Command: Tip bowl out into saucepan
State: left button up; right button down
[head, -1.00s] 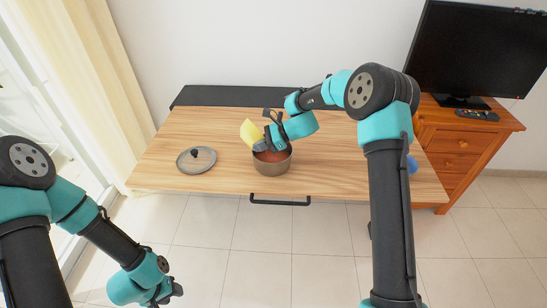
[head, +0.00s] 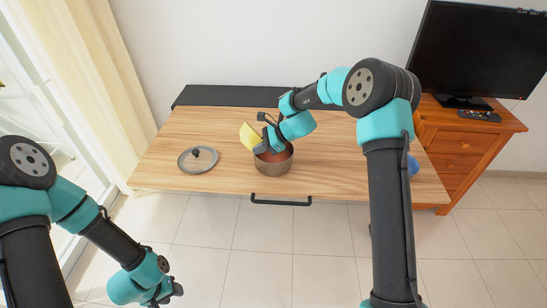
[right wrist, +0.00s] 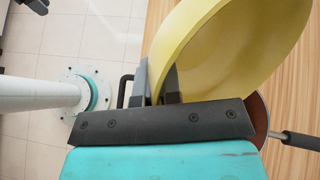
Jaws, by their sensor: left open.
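The yellow bowl (head: 250,136) is held tilted steeply on its side above the saucepan. It fills much of the right wrist view (right wrist: 225,45), and its inside looks empty there. My right gripper (head: 263,147) is shut on the bowl's rim; its fingers (right wrist: 158,82) show on both sides of the wall in the right wrist view. The brown saucepan (head: 272,168) stands upright on the wooden table, with reddish contents partly hidden by my gripper. Its rim and handle show at the right in the right wrist view. My left gripper (head: 174,291) is open and empty, low over the floor.
A glass lid (head: 198,160) with a dark knob lies left of the saucepan on the table (head: 335,180). A blue object (head: 412,165) sits at the table's right, partly behind my arm. A cabinet (head: 462,140) with a television stands right.

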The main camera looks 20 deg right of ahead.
jog(key=shift+a+f+h, duration=0.25)
jog(key=shift+f+h, duration=0.25)
jog(key=shift+h, duration=0.3)
jog(key=shift+s+a+f, duration=0.1)
jog(key=a+f+h+b, duration=0.1)
jog(key=h, duration=0.1)
jog(key=s+a+f+n+t+h+b, duration=0.1)
jog(key=a+f+h, duration=0.1)
jog(key=shift+a+f+b, duration=0.15)
jog(key=shift+a+b, duration=0.15)
jog(key=shift+b, duration=0.1)
jog(key=shift+s+a+f+h, duration=0.1)
jog(key=shift+a+h, duration=0.05)
jog(key=shift+h, duration=0.25)
